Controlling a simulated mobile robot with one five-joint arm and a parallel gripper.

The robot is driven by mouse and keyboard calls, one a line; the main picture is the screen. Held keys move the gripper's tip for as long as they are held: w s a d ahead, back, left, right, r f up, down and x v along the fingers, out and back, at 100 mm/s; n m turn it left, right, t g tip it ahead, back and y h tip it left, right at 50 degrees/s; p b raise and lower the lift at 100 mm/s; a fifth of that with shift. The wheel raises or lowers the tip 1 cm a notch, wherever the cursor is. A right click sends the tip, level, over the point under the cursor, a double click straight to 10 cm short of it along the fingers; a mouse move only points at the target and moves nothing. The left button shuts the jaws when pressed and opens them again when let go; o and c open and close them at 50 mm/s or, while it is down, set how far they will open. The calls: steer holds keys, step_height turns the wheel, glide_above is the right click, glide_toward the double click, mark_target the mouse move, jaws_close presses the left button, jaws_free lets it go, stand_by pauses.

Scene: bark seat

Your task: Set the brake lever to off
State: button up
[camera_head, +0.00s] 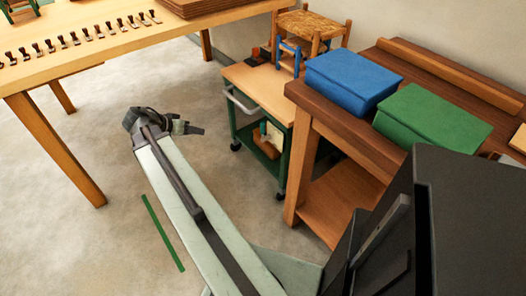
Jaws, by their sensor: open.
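A small cart (262,88) with a wooden top, green frame and black casters stands right of centre, beside a dark-topped bench. A grey bar handle (240,103) sits on its near left side. I cannot make out for certain which part is the brake lever or how it is set. A small dark and reddish item (258,57) is on the cart top, too small to identify. My gripper (197,129) is at the far end of my arm, left of the cart and apart from it in this view. It is open and appears empty.
A bench (330,120) at right carries a blue box (354,80) and a green box (432,115). A woven-seat stool (310,25) stands behind the cart. A long table (75,55) with a row of small tools is at upper left.

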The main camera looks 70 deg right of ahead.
steer(key=s+d+f+m+g+h+b, duration=0.2)
steer(key=s+d+f+m+b, duration=0.2)
steer(key=s+d+f+b, duration=0.45)
steer(key=m+g+b, duration=0.2)
steer(key=m+b, duration=0.1)
steer(key=m, duration=0.1)
glide_toward(262, 126)
step_height(262, 126, down, 3)
steer(key=s+d, duration=0.1)
steer(key=d, duration=0.2)
steer(key=shift+h, duration=0.3)
steer(key=b+x, duration=0.2)
steer(key=x, duration=0.5)
steer(key=shift+s+f, duration=0.15)
steer(key=shift+c, duration=0.3)
jaws_close()
steer(key=shift+d, duration=0.1)
